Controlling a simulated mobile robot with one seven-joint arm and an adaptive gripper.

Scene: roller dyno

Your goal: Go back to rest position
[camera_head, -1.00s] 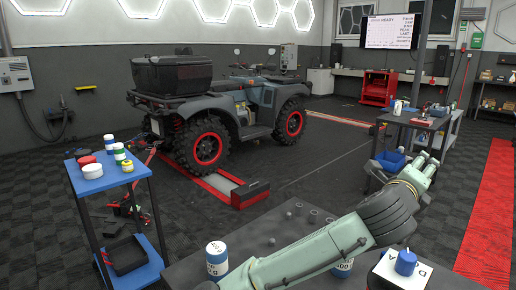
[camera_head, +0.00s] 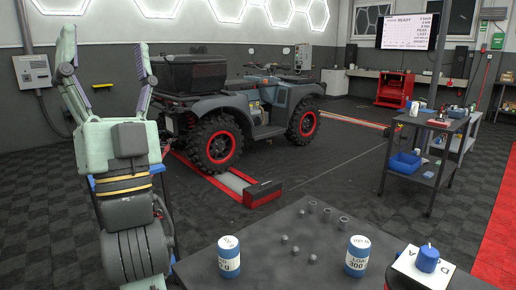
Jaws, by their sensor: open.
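My gripper (camera_head: 105,50) is at the left of the head view. It points up, with its two fingers spread wide apart and nothing between them. No other object is named by the task.
The quad bike (camera_head: 230,110) stands on the red roller rig (camera_head: 262,194).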

